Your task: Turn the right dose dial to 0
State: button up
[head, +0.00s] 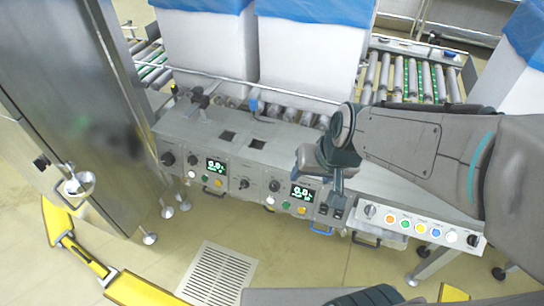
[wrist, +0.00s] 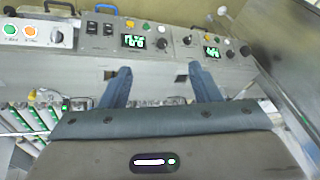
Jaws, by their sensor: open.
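The control panel front carries two small green-lit displays. I take the dark knob (head: 274,185) just left of the right display (head: 302,193) in the head view as the right dose dial; its pointer angle is too small to read. In the wrist view this knob (wrist: 161,44) shows beside the same display (wrist: 133,41), beyond the gap between my fingers. The display digits are not clearly readable. My gripper (head: 334,190) is open and empty, right of the dial in the head view. Its two fingers (wrist: 160,78) stand apart, not touching the knob.
The left display (head: 216,165) has its own knob (head: 193,160) beside it. A button box (head: 420,227) sits at the panel's right. Blue-lined white boxes (head: 305,50) stand on rollers behind. A steel cabinet (head: 70,90) stands at left. The floor in front is mostly free.

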jog(key=w+a+f+t+b, duration=0.1)
jog(key=w+a+f+b, duration=0.2)
jog(key=a+f, duration=0.3)
jog(key=w+a+f+b, duration=0.3)
jog(key=f, duration=0.6)
jog(key=m+t+h+b, duration=0.1)
jog(key=t+h+b, duration=0.5)
jog(key=t+b, duration=0.3)
send_near(274, 188)
jog(key=shift+g, duration=0.3)
jog(key=b+x, duration=0.3)
jog(key=x, duration=0.1)
jog(key=b+x, duration=0.3)
jog(key=x, duration=0.1)
jog(key=shift+w+r+b, duration=0.1)
jog(key=shift+w+b, duration=0.2)
jog(key=shift+w, duration=0.1)
jog(key=c, duration=1)
